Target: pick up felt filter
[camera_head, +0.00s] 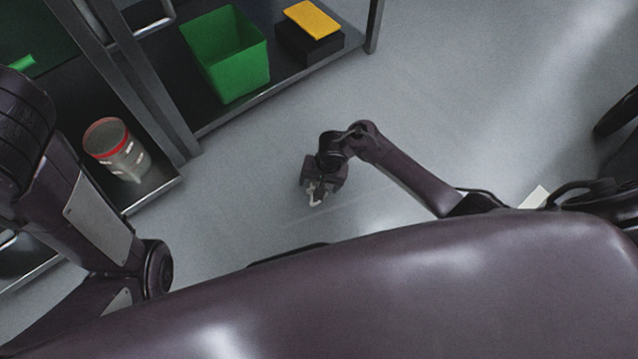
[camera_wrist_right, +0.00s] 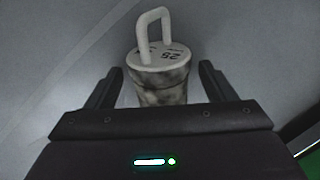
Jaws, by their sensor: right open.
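The felt filter, which I take to be the mottled grey-white cylinder (camera_wrist_right: 165,82), shows in the right wrist view. It has a pale top with dark print and an upright loop handle (camera_wrist_right: 153,27). Its lower part is hidden behind my gripper body. My right gripper (camera_head: 316,196) is open, with one finger on each side of the cylinder in the wrist view and gaps visible on both sides. In the head view a small pale shape (camera_head: 317,202) shows at the gripper, too small to identify surely. My left arm is at the left; its gripper is not in view.
A metal rack stands at the upper left. It holds a green bin (camera_head: 226,55), a black box (camera_head: 308,45) with a yellow top (camera_head: 312,19), and a clear, red-rimmed container (camera_head: 117,150) on a lower shelf. Grey floor (camera_head: 440,80) around the right gripper is clear.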

